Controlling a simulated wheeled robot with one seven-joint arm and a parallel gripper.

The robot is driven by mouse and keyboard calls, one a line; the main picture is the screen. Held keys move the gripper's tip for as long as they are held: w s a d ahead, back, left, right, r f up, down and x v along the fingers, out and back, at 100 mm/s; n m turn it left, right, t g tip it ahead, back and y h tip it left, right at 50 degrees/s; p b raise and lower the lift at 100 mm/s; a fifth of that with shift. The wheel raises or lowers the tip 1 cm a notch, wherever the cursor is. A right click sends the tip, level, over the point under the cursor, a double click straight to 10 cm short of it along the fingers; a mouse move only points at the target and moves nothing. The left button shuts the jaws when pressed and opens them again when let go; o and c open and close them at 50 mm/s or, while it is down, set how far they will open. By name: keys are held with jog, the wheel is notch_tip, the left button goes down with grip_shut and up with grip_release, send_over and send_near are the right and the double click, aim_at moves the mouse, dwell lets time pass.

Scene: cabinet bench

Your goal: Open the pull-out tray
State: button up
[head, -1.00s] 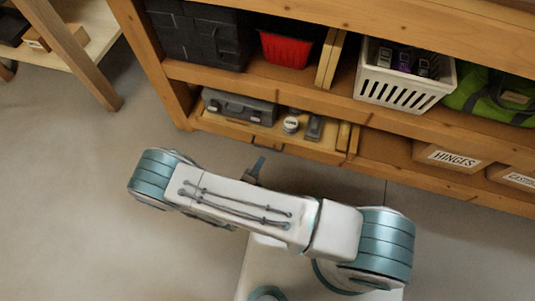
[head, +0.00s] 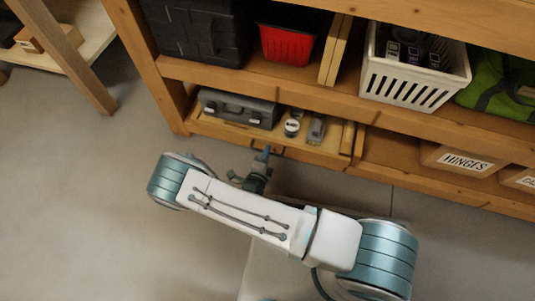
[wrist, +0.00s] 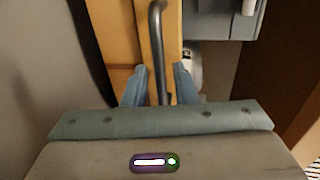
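The pull-out tray (head: 222,129) is a shallow wooden tray in the lowest bay of the shelf unit, and it holds a grey case (head: 238,108) and small items. Its dark bar handle shows in the wrist view (wrist: 157,35) and runs up and down the picture along the wooden front. My gripper (head: 262,154) is at the tray front in the head view. In the wrist view my gripper (wrist: 160,70) is open, with one blue finger on each side of the handle. The handle's lower end reaches between the fingers, and I see no finger clearly touching it.
Above the tray are a black case (head: 198,35), a red bin (head: 286,45) and a white basket (head: 413,80). The floor (head: 75,200) in front is clear at left.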

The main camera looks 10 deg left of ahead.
jog(key=shift+x, duration=0.75)
grip_shut()
jog(key=shift+s, duration=0.2)
